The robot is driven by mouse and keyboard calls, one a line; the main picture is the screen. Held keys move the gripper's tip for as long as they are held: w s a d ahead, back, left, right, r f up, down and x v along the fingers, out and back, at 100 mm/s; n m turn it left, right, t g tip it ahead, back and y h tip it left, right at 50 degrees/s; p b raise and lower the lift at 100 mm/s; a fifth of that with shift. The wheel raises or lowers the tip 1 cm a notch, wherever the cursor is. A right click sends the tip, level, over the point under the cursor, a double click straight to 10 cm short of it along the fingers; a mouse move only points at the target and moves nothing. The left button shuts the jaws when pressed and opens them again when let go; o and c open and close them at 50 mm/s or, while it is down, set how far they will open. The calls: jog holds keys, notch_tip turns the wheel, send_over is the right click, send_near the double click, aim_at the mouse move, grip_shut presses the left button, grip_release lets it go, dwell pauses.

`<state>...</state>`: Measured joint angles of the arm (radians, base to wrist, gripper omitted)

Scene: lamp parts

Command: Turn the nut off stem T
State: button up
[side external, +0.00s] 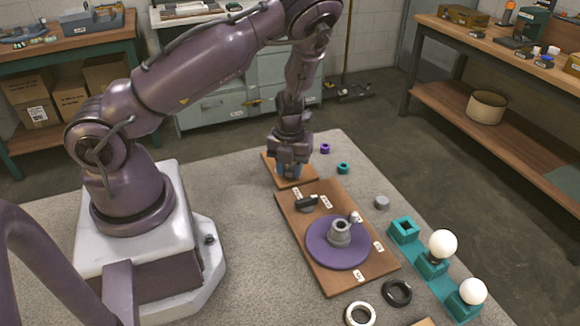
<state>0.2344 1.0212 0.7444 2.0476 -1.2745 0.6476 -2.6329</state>
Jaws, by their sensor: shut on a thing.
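My gripper (289,174) points straight down over a small wooden board (269,160) at the back of the table. It is shut on a small blue part, which I take to be the nut (289,171); the fingers cover much of it. Stem T is not clearly visible; it is hidden under the gripper and the nut. I cannot tell how far the nut sits on the stem.
A larger board (359,279) in front carries a purple disc (324,258) with a grey fitting and a dark knob. Purple (325,148) and teal (343,168) rings, a grey cap (382,202), teal holders (404,229) with white bulbs, and two large rings lie to the right.

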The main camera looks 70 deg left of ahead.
jog(key=c, duration=0.4)
jog(key=shift+r, duration=0.85)
jog(key=shift+r, duration=2.45)
jog(key=shift+r, duration=0.1)
jog(key=shift+r, duration=1.95)
